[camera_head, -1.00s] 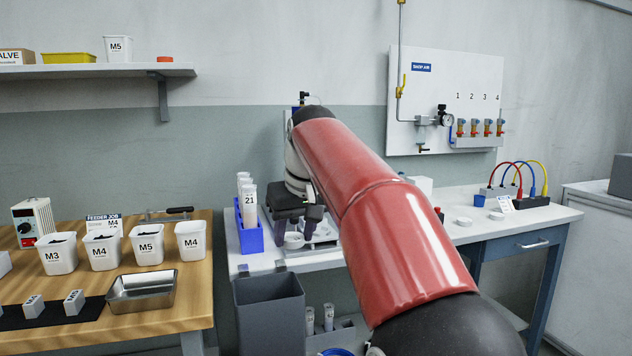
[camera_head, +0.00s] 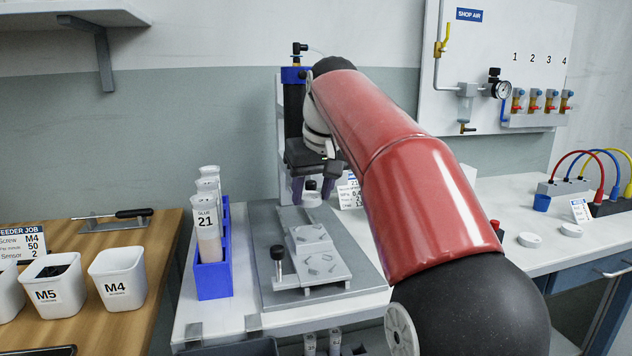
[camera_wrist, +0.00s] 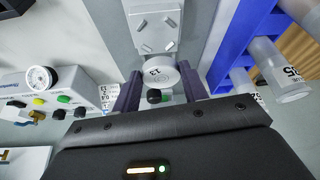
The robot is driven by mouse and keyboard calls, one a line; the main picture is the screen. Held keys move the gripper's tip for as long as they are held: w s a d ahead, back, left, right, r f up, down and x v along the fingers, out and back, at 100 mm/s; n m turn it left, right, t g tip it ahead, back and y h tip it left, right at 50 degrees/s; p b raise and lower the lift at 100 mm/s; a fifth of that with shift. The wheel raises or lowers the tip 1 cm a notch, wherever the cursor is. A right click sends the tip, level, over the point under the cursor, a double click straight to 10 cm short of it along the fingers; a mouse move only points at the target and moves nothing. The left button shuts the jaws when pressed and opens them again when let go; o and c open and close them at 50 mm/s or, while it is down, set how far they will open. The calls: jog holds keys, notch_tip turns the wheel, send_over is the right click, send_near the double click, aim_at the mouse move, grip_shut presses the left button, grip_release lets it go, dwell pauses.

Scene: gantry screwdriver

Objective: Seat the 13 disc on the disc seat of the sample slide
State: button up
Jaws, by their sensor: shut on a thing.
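My gripper (camera_head: 313,188) is pointed down over the back end of the grey base plate. It is shut on the white disc (camera_head: 311,200), whose face reads 13 in the wrist view (camera_wrist: 160,73). The disc sits between the two dark purple fingers. The sample slide (camera_head: 317,258) is a light grey raised strip on the base plate (camera_head: 265,262).
A blue rack (camera_head: 213,270) with labelled tubes stands left of the plate. A black-knobbed post (camera_head: 277,258) rises at the slide's left side. A dark column (camera_head: 293,110) stands behind. Loose white discs (camera_head: 529,240) lie on the bench at right.

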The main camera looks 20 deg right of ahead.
aim_at(310, 234)
jog(key=shift+s+f+b, duration=0.1)
jog(key=shift+f+b, duration=2.45)
jog(key=shift+b, duration=0.2)
jog(key=shift+s+r+p, duration=0.1)
jog(key=shift+s+p, duration=0.05)
jog(key=shift+p, duration=0.5)
jog(key=shift+f, duration=0.25)
jog(key=shift+f+b, duration=0.35)
jog(key=shift+b, duration=0.05)
jog(key=o, duration=1.1)
jog(key=p+v, duration=0.2)
jog(key=v, duration=0.5)
jog(key=shift+s+r, duration=0.2)
jog(key=shift+r, duration=0.15)
